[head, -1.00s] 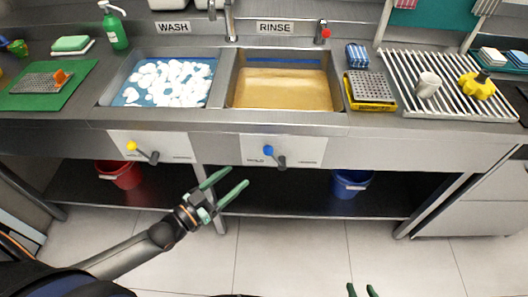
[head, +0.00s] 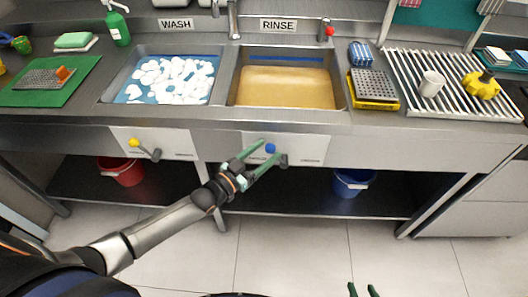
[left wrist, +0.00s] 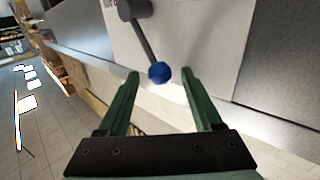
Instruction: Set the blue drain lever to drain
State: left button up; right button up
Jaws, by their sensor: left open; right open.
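The blue drain lever has a blue knob (head: 270,148) and a dark grey arm. It sits on the white panel (head: 312,150) under the rinse sink. In the left wrist view the blue knob (left wrist: 159,73) hangs at the end of its grey arm, near the fingertips and between their lines. My left gripper (head: 268,152) is open, its green fingers on either side of the knob in the head view. Whether they touch it I cannot tell. My right gripper (head: 360,290) shows only its green fingertips at the bottom edge, open and away from the counter.
The rinse sink (head: 240,72) holds amber liquid; the wash sink (head: 120,75) holds foamy blue water. A yellow-knobbed lever (head: 134,143) is on the left panel. A red bucket (head: 122,172) and a blue bucket (head: 352,183) stand on the lower shelf.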

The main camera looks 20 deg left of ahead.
pick_arm(q)
grip_shut()
dwell(0.4)
dwell(0.9)
